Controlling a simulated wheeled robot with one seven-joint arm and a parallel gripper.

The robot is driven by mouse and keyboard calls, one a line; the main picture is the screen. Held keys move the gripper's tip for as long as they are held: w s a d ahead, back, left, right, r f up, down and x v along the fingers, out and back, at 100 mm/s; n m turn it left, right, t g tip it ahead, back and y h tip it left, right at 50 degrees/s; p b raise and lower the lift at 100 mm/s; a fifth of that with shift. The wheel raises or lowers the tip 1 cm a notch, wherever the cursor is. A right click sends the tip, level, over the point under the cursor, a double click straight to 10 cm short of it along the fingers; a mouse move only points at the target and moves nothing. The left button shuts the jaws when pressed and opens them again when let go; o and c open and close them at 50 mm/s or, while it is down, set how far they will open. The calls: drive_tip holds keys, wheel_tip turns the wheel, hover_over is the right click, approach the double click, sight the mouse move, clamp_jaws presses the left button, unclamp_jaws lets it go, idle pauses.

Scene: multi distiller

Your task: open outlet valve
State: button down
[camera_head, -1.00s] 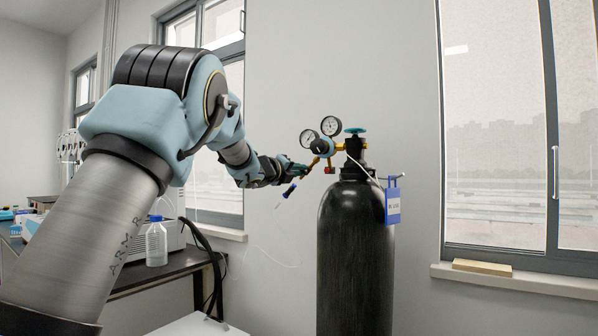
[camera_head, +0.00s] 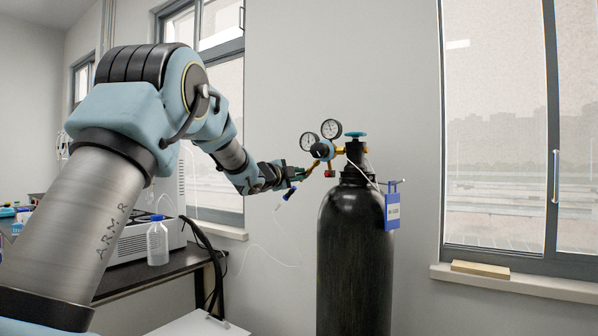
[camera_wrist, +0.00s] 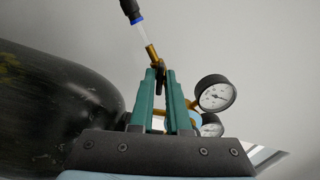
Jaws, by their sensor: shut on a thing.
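My gripper (camera_head: 301,173) is at the outlet side of the pressure regulator (camera_head: 323,150), left of the black gas cylinder (camera_head: 355,260). In the wrist view my gripper's green fingers (camera_wrist: 161,82) are close together around a small dark part of the outlet valve (camera_wrist: 159,72). The fingers hide most of this valve. A brass outlet fitting (camera_wrist: 151,53) rises past the fingertips. A dark hose end with a blue ring (camera_wrist: 135,17) is beyond it. Two round gauges show on the regulator, one of them clearly in the wrist view (camera_wrist: 215,93).
A teal cylinder knob (camera_head: 355,134) tops the cylinder, and a blue tag (camera_head: 392,211) hangs at its right. A bench with a bottle (camera_head: 157,243) stands at the left. A thin clear tube hangs below my gripper.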

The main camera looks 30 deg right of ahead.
drive_tip(key=n+p, duration=0.1)
drive_tip(key=n, duration=0.1)
drive_tip(key=shift+n, duration=0.4)
drive_tip(key=shift+f+n+p, duration=0.1)
drive_tip(key=shift+n+p, duration=0.6)
drive_tip(key=shift+n, duration=0.7)
drive_tip(key=c, duration=0.9)
unclamp_jaws()
drive_tip(key=b+v, duration=0.3)
drive_tip(key=v, duration=0.8)
drive_tip(key=shift+w, duration=0.15)
